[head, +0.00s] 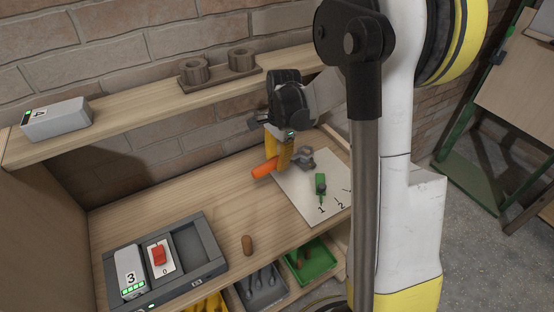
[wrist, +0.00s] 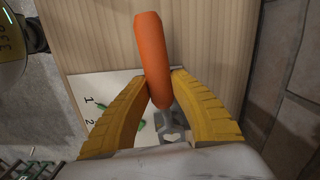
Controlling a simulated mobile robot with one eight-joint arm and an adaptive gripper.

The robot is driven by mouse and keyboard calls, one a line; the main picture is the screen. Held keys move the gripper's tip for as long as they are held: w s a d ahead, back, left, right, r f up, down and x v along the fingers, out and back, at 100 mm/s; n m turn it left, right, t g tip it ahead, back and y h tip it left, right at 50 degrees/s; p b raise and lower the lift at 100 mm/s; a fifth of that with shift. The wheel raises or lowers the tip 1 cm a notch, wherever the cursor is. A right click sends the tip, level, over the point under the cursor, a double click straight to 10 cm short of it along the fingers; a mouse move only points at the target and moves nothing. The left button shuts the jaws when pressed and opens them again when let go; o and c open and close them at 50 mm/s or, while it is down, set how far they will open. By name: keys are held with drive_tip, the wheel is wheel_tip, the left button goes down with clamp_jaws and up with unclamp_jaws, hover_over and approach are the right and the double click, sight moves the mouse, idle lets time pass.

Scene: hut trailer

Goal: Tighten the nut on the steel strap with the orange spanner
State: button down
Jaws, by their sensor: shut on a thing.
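My gripper (head: 277,149) has yellow fingers shut on the orange handle of the spanner (head: 264,168). In the wrist view the orange spanner (wrist: 151,55) lies between the two fingers (wrist: 160,88), its handle pointing away and its metal end towards the palm. Grey metal (head: 304,158) shows beside the fingers on a white board (head: 290,192) on the bench; I cannot tell strap, nut and spanner head apart there. Grey metal also shows below the handle in the wrist view (wrist: 170,130). Whether the spanner sits on the nut is not clear. A green pointer (head: 320,185) is near the mark 1.
A grey tray (head: 190,250) with a white box marked 3 (head: 130,271) and a red switch (head: 158,256) is at front left. A brown peg (head: 247,245) stands near the bench edge. Green (head: 312,262) and grey (head: 262,288) bins sit below. A shelf (head: 140,105) runs behind.

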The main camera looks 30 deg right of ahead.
drive_tip(key=s+n, duration=0.2)
drive_tip(key=s+d+n, duration=0.1)
drive_tip(key=s+n, duration=0.1)
drive_tip(key=shift+d, duration=0.2)
drive_tip(key=s+d+n, duration=0.2)
drive_tip(key=n, duration=0.1)
drive_tip(key=s+d+n, duration=0.1)
drive_tip(key=n, duration=0.1)
drive_tip(key=shift+s+d+g, duration=0.2)
drive_tip(key=shift+s+g, duration=0.1)
drive_tip(key=shift+s, duration=0.1)
drive_tip(key=shift+s+d+n, duration=0.2)
drive_tip(key=shift+d+n, duration=0.05)
drive_tip(key=shift+n, duration=0.15)
drive_tip(key=shift+f+b, duration=0.4)
drive_tip(key=shift+b, duration=0.05)
drive_tip(key=shift+f, duration=0.1)
drive_tip(key=shift+f+b, duration=0.95)
drive_tip(key=shift+f, duration=0.1)
drive_tip(key=shift+w+a, duration=0.1)
